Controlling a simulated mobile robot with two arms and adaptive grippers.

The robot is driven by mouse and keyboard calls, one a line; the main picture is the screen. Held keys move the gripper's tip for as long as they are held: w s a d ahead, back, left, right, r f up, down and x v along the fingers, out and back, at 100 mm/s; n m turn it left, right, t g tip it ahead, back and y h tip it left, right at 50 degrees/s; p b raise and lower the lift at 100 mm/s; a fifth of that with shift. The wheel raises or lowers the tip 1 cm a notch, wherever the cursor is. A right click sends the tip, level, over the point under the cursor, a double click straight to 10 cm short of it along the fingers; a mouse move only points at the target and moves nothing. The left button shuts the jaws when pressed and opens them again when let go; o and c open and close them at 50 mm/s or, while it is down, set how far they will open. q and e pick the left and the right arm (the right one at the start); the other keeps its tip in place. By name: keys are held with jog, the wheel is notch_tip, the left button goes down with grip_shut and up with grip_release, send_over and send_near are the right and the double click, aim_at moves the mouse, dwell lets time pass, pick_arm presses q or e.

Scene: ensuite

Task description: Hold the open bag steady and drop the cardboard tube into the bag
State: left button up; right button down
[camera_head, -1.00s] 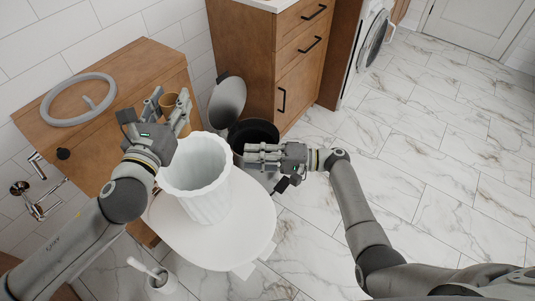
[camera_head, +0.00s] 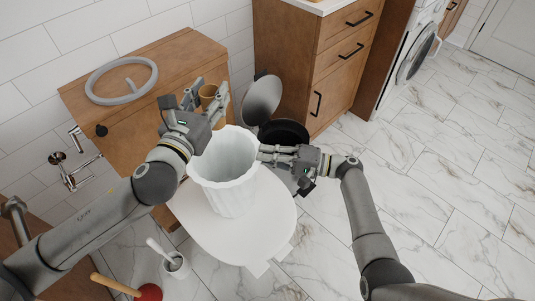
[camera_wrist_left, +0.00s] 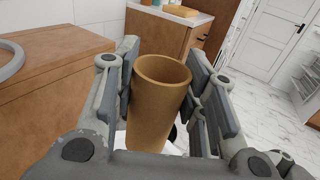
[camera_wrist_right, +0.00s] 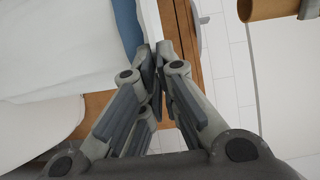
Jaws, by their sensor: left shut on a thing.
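The white bag (camera_head: 232,197) stands upright with its mouth open on the white toilet lid (camera_head: 275,232). My left gripper (camera_head: 206,100) is shut on the brown cardboard tube (camera_head: 208,93), above the bag's back-left rim. The tube's hollow top faces up between the fingers in the left wrist view (camera_wrist_left: 158,108). Its lower end is hidden. My right gripper (camera_head: 262,153) is at the bag's right rim with its fingers together. In the right wrist view the fingertips meet (camera_wrist_right: 160,52) beside the white bag (camera_wrist_right: 60,45); I cannot see bag material between them.
A black bin (camera_head: 284,133) with a raised round lid (camera_head: 261,98) stands behind my right gripper. A grey ring (camera_head: 120,97) lies on the wooden cistern box (camera_head: 170,60). A toilet brush (camera_head: 176,264) and a plunger (camera_head: 148,292) stand at front left. The marble floor at right is clear.

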pick_arm(q)
notch_tip(320, 180, down, 11)
jog(key=a, duration=0.1)
jog(key=shift+a, duration=0.4)
dwell(0.4)
jog(key=o, duration=0.8)
jog(key=shift+c, duration=0.2)
jog(key=v, duration=1.2)
jog(key=shift+s, duration=0.1)
